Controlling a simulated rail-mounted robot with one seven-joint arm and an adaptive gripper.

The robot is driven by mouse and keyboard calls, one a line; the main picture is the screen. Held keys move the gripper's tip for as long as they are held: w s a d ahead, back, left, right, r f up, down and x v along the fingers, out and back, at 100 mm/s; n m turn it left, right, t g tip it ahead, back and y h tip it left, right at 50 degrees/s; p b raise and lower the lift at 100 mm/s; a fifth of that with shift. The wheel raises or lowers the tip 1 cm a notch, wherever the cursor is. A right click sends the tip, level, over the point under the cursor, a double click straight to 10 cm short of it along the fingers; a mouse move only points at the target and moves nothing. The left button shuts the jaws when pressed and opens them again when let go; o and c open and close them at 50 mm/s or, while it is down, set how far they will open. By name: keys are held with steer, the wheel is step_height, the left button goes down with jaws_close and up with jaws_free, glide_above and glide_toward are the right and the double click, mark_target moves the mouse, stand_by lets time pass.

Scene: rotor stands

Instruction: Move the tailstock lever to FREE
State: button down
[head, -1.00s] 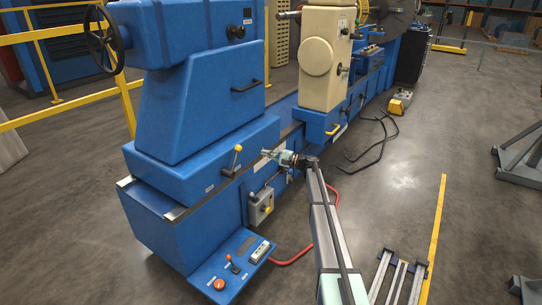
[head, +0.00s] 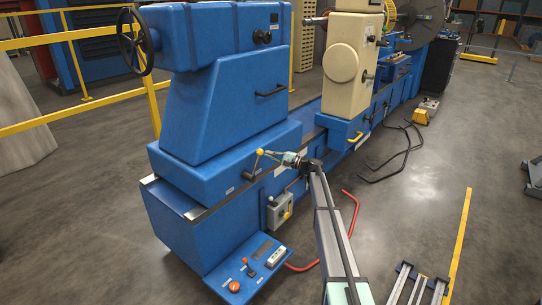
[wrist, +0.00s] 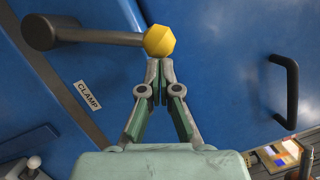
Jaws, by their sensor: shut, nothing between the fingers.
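The tailstock lever is a dark grey arm (wrist: 97,35) with a yellow faceted ball knob (wrist: 159,41). In the wrist view it runs left from the knob to a round hub (wrist: 41,32) on the blue tailstock base. A CLAMP label (wrist: 87,95) lies below the arm; I see no readable FREE label. In the head view the knob (head: 259,152) stands up and right of the lever's foot. My gripper (wrist: 160,67) is shut and empty, its fingertips right at the knob's lower side; contact is unclear. It also shows in the head view (head: 267,154).
The blue tailstock (head: 235,85) has a black handle (head: 271,91), also in the wrist view (wrist: 287,92). A grey box (head: 279,209) and a control panel (head: 247,270) sit below. Black cables (head: 395,155) and a red hose (head: 350,210) lie on the floor.

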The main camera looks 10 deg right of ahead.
steer(key=shift+s+a+r+n+b, duration=0.25)
steer(key=shift+r+n+b, duration=0.05)
steer(key=shift+n+b, duration=0.1)
steer(key=shift+s+a+r, duration=0.1)
steer(key=shift+s+a+r+n+g+b, duration=0.35)
steer(key=shift+s+a+n+g+b, duration=0.1)
steer(key=shift+n+b, duration=0.25)
steer(key=s+a+r+n+h+b, duration=0.1)
steer(key=s+a+n+h+b, duration=0.2)
steer(key=s+a+n+b, duration=0.5)
steer(key=shift+a+r+n, duration=0.25)
steer(key=shift+a+n, duration=0.2)
steer(key=shift+n, duration=0.15)
steer(key=shift+g, duration=0.25)
steer(key=shift+d+r, duration=0.1)
